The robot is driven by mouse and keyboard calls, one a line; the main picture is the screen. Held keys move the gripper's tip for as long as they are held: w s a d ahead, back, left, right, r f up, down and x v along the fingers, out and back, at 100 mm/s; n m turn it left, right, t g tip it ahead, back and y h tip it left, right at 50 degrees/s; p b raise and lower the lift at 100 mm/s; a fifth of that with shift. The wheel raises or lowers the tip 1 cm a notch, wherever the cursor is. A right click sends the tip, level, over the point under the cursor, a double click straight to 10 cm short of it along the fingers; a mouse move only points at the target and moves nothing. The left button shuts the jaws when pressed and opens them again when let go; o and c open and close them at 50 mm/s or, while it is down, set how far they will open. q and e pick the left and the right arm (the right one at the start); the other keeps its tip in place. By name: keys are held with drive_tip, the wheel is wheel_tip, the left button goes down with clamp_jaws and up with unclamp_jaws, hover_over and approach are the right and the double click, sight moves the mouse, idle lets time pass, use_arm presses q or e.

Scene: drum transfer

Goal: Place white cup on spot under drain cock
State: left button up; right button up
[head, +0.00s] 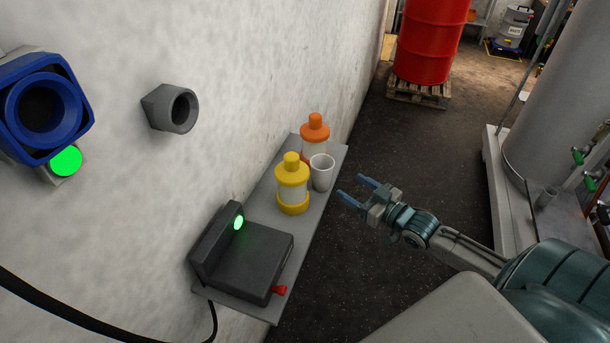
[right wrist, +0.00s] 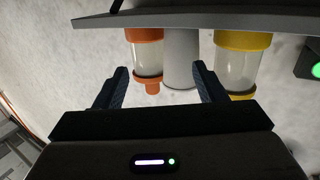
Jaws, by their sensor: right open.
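The white cup (head: 321,173) stands upright on the grey wall shelf, beside the orange and yellow bottles. My right gripper (head: 349,189) is open and empty, just off the shelf's right edge, with its fingers pointing toward the cup and apart from it. In the right wrist view the picture is upside down; the cup (right wrist: 181,62) shows beyond the gap between the fingers (right wrist: 161,72), nearer the right finger. Taps with green handles (head: 581,151), possibly the drain cock, show at the tank on the right. My left gripper is not in view.
The shelf (head: 318,218) also holds an orange bottle (head: 314,132), a yellow bottle (head: 292,184) and a black device (head: 250,262). A red drum (head: 430,40) stands at the back; dark floor between is clear.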

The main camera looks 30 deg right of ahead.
sight(315, 160)
drive_tip(key=shift+n+y, duration=0.3)
drive_tip(key=shift+y, duration=0.4)
drive_tip(key=a+r, duration=0.1)
drive_tip(key=r, duration=0.1)
drive_tip(key=a+r, duration=0.2)
drive_tip(key=shift+s+a, duration=0.1)
drive_tip(key=w+b, duration=0.2)
drive_tip(key=b, duration=0.1)
drive_tip(key=shift+f, duration=0.35)
drive_tip(key=b+x, duration=0.2)
drive_tip(key=b, duration=0.1)
drive_tip(key=shift+w+a+r, duration=0.15)
drive_tip(key=shift+w, duration=0.15)
drive_tip(key=shift+w+a+r+b, duration=0.15)
drive_tip(key=shift+w+r+b, duration=0.05)
drive_tip(key=shift+w+b, duration=0.25)
drive_tip(key=shift+w+a+b, duration=0.15)
drive_tip(key=shift+w+b, duration=0.35)
drive_tip(key=shift+b, duration=0.15)
drive_tip(key=x, duration=0.3)
drive_tip(key=shift+r+b, duration=0.2)
drive_tip(key=shift+b, duration=0.2)
drive_tip(key=shift+w+a, duration=0.1)
drive_tip(key=shift+w, duration=0.45)
drive_tip(key=shift+c, duration=0.2)
